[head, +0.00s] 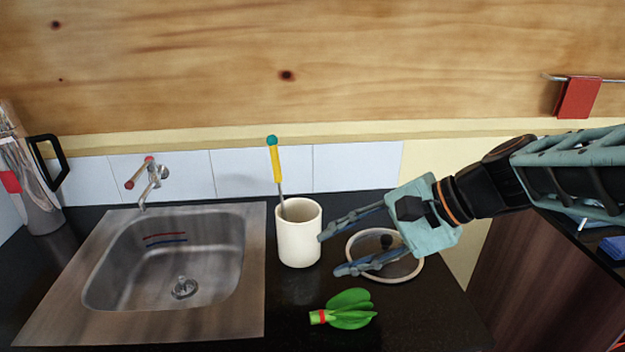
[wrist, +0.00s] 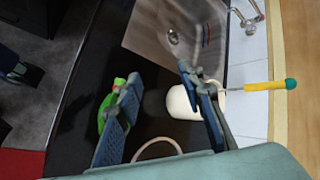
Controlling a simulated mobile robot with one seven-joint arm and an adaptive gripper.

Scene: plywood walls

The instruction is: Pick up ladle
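The ladle (head: 277,166) has a yellow handle with a teal ball at its tip and a thin metal shaft. It stands leaning slightly in a cream cup (head: 299,240); its lower end is hidden inside. In the wrist view the ladle handle (wrist: 262,86) points right, out of the cup (wrist: 181,104). My gripper (head: 328,254) is open and empty, to the right of the cup. In the wrist view its two fingers (wrist: 160,92) are spread, with one finger overlapping the cup's view. I cannot tell whether that finger touches the cup.
A steel sink (head: 250,300) with a tap (head: 150,180) is on the left. A round pale-rimmed lid or dish (head: 418,272) lies under my gripper. A clear jug (head: 38,200) stands far left. The tiled wall is close behind.

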